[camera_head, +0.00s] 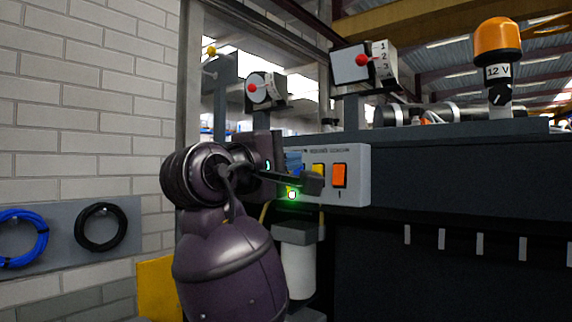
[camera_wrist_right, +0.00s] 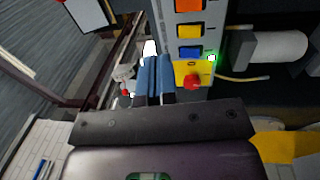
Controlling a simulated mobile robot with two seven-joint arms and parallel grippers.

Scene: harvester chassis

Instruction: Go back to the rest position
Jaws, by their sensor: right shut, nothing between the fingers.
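My right gripper (camera_head: 293,162) is in front of the left end of a grey control panel (camera_head: 355,188) in the head view, with my dark purple arm below it. In the right wrist view the gripper (camera_wrist_right: 154,60) has its blue fingers together and empty, beside the panel's edge. The panel carries an orange switch (camera_head: 339,175), a yellow switch (camera_head: 318,170), a blue switch (camera_wrist_right: 189,52) and a red knob (camera_wrist_right: 194,82) on a yellow plate. A green light (camera_head: 292,195) glows by the panel. Whether the fingers touch the panel cannot be told. My left gripper is not in view.
A dark chassis (camera_head: 450,170) fills the right, with an orange 12 V beacon (camera_head: 498,42) on top. Two red-knobbed dials, a left one (camera_head: 265,90) and a numbered one (camera_head: 365,65), stand above the panel. A brick wall (camera_head: 80,100) with blue (camera_head: 22,238) and black cable coils (camera_head: 101,228) is at left.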

